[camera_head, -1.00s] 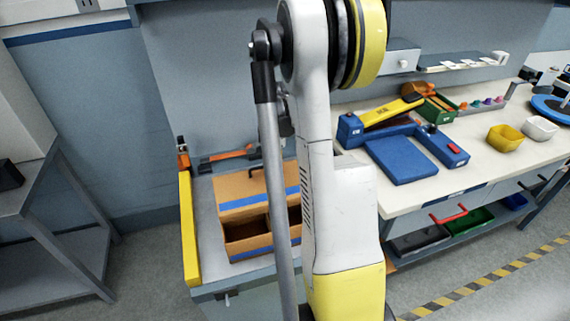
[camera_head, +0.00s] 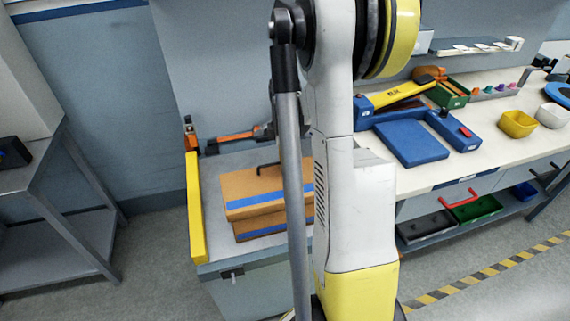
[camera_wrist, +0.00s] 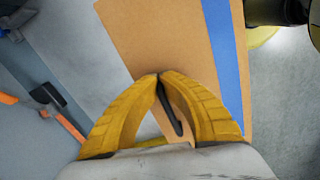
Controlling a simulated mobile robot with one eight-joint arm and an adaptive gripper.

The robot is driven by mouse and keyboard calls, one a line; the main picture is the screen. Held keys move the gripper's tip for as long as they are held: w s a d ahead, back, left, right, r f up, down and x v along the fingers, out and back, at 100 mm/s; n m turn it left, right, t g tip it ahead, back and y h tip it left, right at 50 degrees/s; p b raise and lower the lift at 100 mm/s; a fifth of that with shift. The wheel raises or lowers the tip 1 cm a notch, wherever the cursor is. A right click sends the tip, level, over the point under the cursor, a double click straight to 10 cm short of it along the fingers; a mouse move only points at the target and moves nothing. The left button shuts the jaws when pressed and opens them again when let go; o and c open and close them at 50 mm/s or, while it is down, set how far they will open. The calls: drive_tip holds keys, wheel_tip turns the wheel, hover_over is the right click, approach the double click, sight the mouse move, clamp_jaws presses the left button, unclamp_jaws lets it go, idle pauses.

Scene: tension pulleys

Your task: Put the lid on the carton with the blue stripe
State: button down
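The carton (camera_head: 247,228) stands on the bench at centre left in the head view. It is brown cardboard with a blue stripe on its front. The brown lid (camera_head: 242,186), with its own blue stripe and a thin black handle (camera_head: 266,167), lies over the carton's top. I cannot tell whether it is fully seated. My arm hides the right side of both. In the wrist view, the lid (camera_wrist: 135,35) fills the middle. My gripper's yellow fingers (camera_wrist: 159,76) meet at the tips around the black handle (camera_wrist: 171,108). The head view does not show the gripper.
A yellow rail (camera_head: 196,210) runs along the bench's left edge. An orange-and-black tool (camera_head: 235,138) lies behind the carton. The white bench on the right holds a blue fixture (camera_head: 410,143) and a yellow bin (camera_head: 517,124). A grey table (camera_head: 30,165) stands at left.

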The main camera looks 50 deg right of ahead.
drive_tip(key=shift+f+b, duration=0.5)
drive_tip(key=shift+f, duration=0.05)
idle(1.3)
drive_tip(key=shift+f+b, duration=0.5)
drive_tip(key=shift+f, duration=0.2)
drive_tip(key=shift+f, duration=0.1)
drive_tip(key=shift+f+b, duration=0.65)
drive_tip(key=shift+f, duration=0.05)
drive_tip(key=c, duration=1.5)
unclamp_jaws()
drive_tip(key=shift+c, duration=0.2)
wheel_tip(320, 180, up, 12)
drive_tip(key=shift+r, duration=0.1)
